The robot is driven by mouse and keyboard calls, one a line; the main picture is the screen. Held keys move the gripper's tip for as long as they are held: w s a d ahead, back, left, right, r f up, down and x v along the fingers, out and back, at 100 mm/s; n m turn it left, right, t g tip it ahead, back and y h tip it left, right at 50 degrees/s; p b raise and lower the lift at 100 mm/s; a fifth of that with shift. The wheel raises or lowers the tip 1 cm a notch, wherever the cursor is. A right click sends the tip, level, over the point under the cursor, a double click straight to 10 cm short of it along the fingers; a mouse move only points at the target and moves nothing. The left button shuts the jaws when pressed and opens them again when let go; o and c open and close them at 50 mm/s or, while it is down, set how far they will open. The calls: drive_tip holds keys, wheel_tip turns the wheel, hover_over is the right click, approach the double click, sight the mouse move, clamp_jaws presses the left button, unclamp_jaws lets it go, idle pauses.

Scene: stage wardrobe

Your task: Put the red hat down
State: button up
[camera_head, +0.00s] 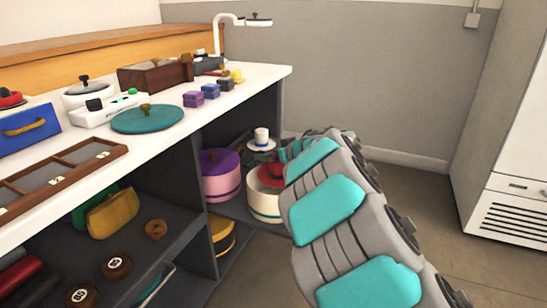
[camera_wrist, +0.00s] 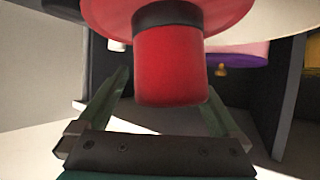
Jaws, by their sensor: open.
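The red hat (camera_wrist: 168,65), with a black band around its crown, shows large in the wrist view. In the head view the red hat (camera_head: 271,173) sits on top of a cream round box (camera_head: 264,205) in the lower shelf, partly hidden by my arm. My gripper (camera_wrist: 165,95) is open, with one finger on each side of the crown. I cannot tell whether either finger touches it. In the head view my gripper (camera_head: 287,153) is mostly hidden behind my arm.
A pink round box with a purple lid (camera_head: 220,175) stands left of the cream box. A white hat (camera_head: 262,140) with a dark band is behind. The white counter (camera_head: 255,75) above holds many items. Open floor (camera_head: 420,200) lies to the right, before a white cabinet (camera_head: 510,190).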

drive_tip(key=p+v, duration=0.2)
drive_tip(key=v, duration=1)
idle(0.6)
